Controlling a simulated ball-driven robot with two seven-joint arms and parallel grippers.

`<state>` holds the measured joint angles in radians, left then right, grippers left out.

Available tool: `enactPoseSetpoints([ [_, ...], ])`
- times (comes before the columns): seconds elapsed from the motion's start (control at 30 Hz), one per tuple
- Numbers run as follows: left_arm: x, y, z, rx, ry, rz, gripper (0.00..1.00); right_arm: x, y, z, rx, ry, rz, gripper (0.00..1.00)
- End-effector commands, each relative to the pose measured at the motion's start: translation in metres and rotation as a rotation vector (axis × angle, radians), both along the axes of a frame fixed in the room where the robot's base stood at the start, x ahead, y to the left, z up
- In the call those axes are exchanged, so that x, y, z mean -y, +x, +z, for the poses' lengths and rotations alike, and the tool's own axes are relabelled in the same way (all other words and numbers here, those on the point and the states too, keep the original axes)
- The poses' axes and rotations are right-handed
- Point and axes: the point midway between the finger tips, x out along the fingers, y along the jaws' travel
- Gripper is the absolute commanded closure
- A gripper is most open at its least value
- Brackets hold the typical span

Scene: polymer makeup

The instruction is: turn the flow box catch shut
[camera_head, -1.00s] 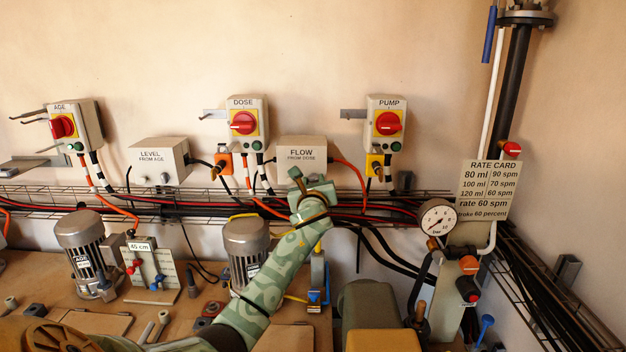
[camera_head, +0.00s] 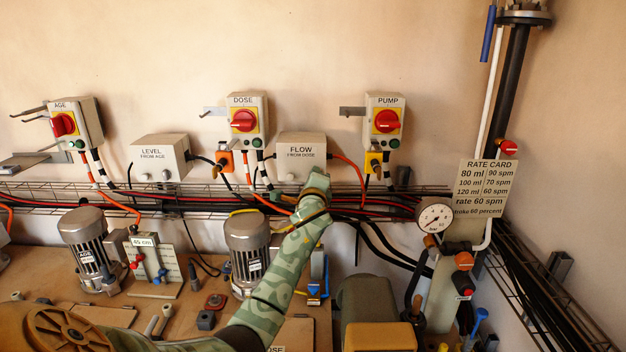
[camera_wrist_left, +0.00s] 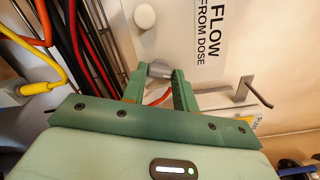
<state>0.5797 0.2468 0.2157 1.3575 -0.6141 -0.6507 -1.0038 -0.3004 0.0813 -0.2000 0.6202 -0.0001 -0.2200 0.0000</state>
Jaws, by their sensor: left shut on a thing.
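The flow box (camera_head: 302,152) is a pale box on the wall, labelled FLOW FROM DOSE. Its front also shows in the left wrist view (camera_wrist_left: 185,35). My left gripper (camera_head: 317,176) is at the box's lower right edge in the head view. In the left wrist view its green fingers (camera_wrist_left: 160,73) are shut on the grey catch (camera_wrist_left: 159,68), which is partly hidden between them. A round pale knob (camera_wrist_left: 145,16) sits on the same face, apart from the fingers. My right gripper is in neither view.
Black and red cables (camera_head: 380,207) run along a wire tray under the box. An orange cable (camera_head: 352,165) leaves the box's right side. The dose switch (camera_head: 243,121) and pump switch (camera_head: 386,121) are above on either side. A metal bracket (camera_wrist_left: 245,90) shows near the fingers.

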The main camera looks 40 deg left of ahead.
Motion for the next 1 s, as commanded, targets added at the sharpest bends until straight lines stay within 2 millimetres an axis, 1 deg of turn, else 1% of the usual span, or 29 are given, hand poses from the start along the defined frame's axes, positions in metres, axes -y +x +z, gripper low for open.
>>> enactPoseSetpoints([
  [0.2, 0.0004, 0.0, -0.0026, 0.11, -0.137, 0.001, 0.94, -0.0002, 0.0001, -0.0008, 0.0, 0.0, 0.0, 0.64],
  [0.5, 0.0005, 0.0001, -0.0026, 0.217, -0.266, 0.001, 0.94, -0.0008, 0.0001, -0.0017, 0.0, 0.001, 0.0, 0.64],
  [0.7, 0.0005, 0.0001, -0.0026, 0.251, -0.306, 0.001, 0.94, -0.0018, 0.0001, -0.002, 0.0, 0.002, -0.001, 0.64],
  [1.0, 0.0004, 0.0, -0.0026, 0.262, -0.318, 0.001, 0.94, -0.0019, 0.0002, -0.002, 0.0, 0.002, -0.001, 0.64],
])
